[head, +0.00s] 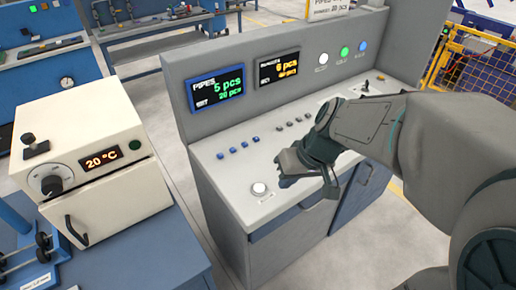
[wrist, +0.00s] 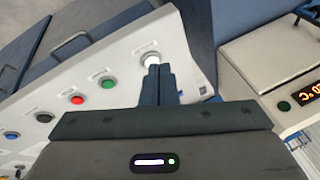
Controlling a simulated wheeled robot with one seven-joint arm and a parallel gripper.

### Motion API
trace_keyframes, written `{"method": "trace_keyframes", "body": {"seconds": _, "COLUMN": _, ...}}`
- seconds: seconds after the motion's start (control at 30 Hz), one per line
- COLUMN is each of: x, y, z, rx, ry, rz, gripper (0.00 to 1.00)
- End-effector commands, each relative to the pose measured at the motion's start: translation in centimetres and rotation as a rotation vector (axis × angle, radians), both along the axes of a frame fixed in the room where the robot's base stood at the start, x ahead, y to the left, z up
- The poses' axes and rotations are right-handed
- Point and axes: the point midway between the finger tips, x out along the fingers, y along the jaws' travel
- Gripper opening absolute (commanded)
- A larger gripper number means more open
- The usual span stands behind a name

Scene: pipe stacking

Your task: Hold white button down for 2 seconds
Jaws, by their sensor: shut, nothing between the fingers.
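The white button (head: 259,189) sits at the front left corner of the grey console's sloped top. It also shows in the wrist view (wrist: 151,60), just past my fingertips. My gripper (head: 284,182) is shut and empty, close to the right of the button in the head view. In the wrist view the shut fingers (wrist: 158,70) overlap the button's lower edge. I cannot tell whether they touch it or whether it is pressed in.
Small blue switches (head: 233,149) and two displays (head: 216,88) stand behind. A cream oven (head: 85,160) reading 20 °C is at left, past a gap.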

Motion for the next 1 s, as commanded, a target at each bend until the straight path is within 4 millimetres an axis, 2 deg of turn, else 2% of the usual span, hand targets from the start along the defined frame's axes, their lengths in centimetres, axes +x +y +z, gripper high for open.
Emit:
{"method": "trace_keyframes", "body": {"seconds": 0.03, "x": 1.4, "y": 0.8, "z": -1.0, "rx": 0.050, "ry": 0.004, "rz": 0.028, "gripper": 0.00}}
{"method": "trace_keyframes", "body": {"seconds": 0.2, "x": 6.0, "y": 3.4, "z": -2.8, "rx": 0.216, "ry": -0.053, "rz": 0.109, "gripper": 0.00}}
{"method": "trace_keyframes", "body": {"seconds": 0.4, "x": 9.8, "y": 4.8, "z": -4.2, "rx": 0.336, "ry": -0.133, "rz": 0.140, "gripper": 0.00}}
{"method": "trace_keyframes", "body": {"seconds": 0.6, "x": 11.1, "y": 5.2, "z": -4.5, "rx": 0.373, "ry": -0.167, "rz": 0.145, "gripper": 0.00}}
{"method": "trace_keyframes", "body": {"seconds": 1.0, "x": 11.1, "y": 5.2, "z": -4.7, "rx": 0.373, "ry": -0.169, "rz": 0.145, "gripper": 0.00}}
